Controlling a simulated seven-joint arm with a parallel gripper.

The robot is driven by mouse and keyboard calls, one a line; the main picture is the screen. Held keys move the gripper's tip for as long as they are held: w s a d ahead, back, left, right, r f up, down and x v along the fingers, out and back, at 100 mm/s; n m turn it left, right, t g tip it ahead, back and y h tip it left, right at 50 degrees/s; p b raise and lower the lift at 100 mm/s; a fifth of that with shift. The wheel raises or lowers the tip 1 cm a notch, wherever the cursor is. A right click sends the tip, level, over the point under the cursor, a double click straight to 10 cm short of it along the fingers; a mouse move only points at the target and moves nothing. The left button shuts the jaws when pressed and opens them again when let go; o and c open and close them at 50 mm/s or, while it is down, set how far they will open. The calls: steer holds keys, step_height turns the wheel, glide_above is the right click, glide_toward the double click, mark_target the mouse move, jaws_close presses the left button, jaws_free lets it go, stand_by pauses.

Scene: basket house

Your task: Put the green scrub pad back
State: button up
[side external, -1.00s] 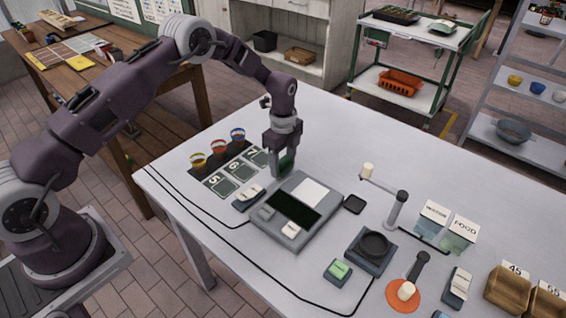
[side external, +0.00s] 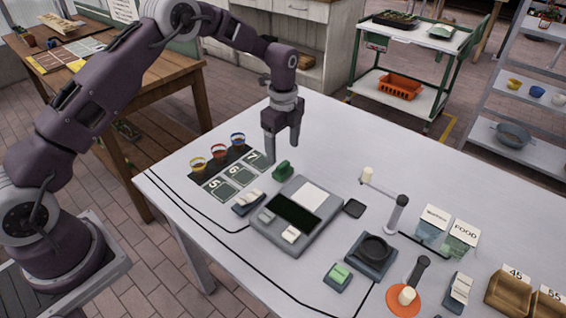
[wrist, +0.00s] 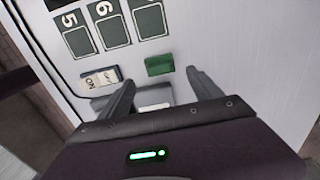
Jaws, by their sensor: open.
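The green scrub pad (side external: 283,170) rests on the white table, just beyond the back left edge of a grey tray-like station (side external: 263,230). In the wrist view the pad (wrist: 159,65) lies beyond my two fingertips, roughly between their lines. My gripper (side external: 281,155) is open and empty, pointing down above and slightly behind the pad. The same open fingers show in the wrist view (wrist: 161,78). Nothing is held. The station has a dark green panel and a white panel on top.
To the right stand a jointed lamp-like post (side external: 397,212), a dark round dish (side external: 374,247) and labelled boxes (side external: 461,237). The table's back right is clear.

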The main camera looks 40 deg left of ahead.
step_height(320, 180, up, 4)
steer(key=shift+r, duration=0.2)
step_height(320, 180, up, 10)
steer(key=n+t, duration=0.1)
steer(key=n, duration=0.2)
glide_above(283, 164)
steer(key=s, duration=0.4)
steer(key=s+r+n+t, duration=0.2)
steer(key=s+r+n, duration=0.3)
steer(key=s+r, duration=0.5)
steer(key=s+d+n+t, duration=0.1)
steer(key=s+n, duration=0.9)
steer(key=s, duration=1.2)
steer(key=shift+s+d+r+t, duration=0.15)
steer(key=shift+s+d+t, duration=0.1)
steer(key=shift+t, duration=0.55)
